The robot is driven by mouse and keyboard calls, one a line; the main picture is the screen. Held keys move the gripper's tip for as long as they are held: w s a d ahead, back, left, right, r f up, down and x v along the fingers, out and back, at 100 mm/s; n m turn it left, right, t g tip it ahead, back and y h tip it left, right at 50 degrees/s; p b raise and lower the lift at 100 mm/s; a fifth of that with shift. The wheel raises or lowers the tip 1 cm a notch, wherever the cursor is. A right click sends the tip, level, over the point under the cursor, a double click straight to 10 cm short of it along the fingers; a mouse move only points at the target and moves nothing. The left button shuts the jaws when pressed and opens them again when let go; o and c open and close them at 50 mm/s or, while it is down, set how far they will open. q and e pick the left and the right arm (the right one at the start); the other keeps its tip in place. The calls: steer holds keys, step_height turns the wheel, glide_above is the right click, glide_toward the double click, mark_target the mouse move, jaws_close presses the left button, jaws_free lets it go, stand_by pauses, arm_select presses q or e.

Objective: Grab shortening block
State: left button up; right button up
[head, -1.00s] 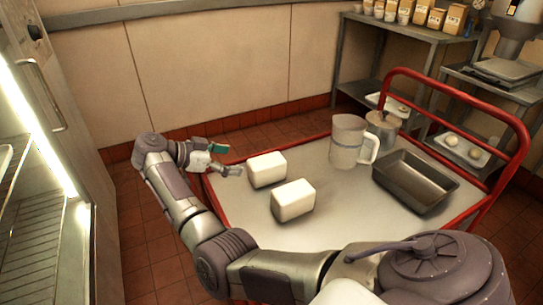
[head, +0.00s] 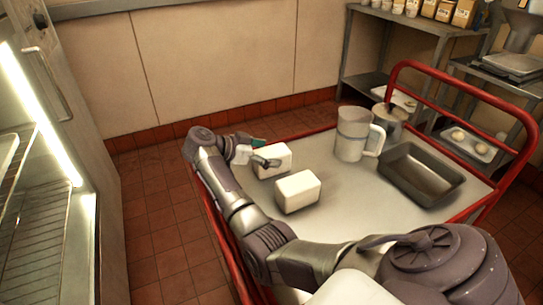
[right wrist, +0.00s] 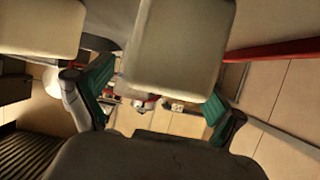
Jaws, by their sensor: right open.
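Two white shortening blocks lie on the cart top. The far block (head: 275,159) is at the cart's left edge, and the near block (head: 298,192) is closer to me. My right gripper (head: 264,153) is open at the left side of the far block, with its fingers pointing toward it. In the right wrist view a pale block (right wrist: 178,45) lies ahead between the open green-padded fingers of my gripper (right wrist: 158,95), with no clear contact. The other block (right wrist: 38,25) is at upper left there. My left gripper is not in view.
The red-railed cart (head: 350,205) also carries a measuring jug (head: 352,137), a metal pitcher (head: 389,118) and a dark loaf pan (head: 422,176). A lit open cabinet with racks (head: 38,235) stands at left. Shelves (head: 420,22) stand at the back right.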

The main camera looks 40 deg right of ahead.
steer(key=c, duration=1.7)
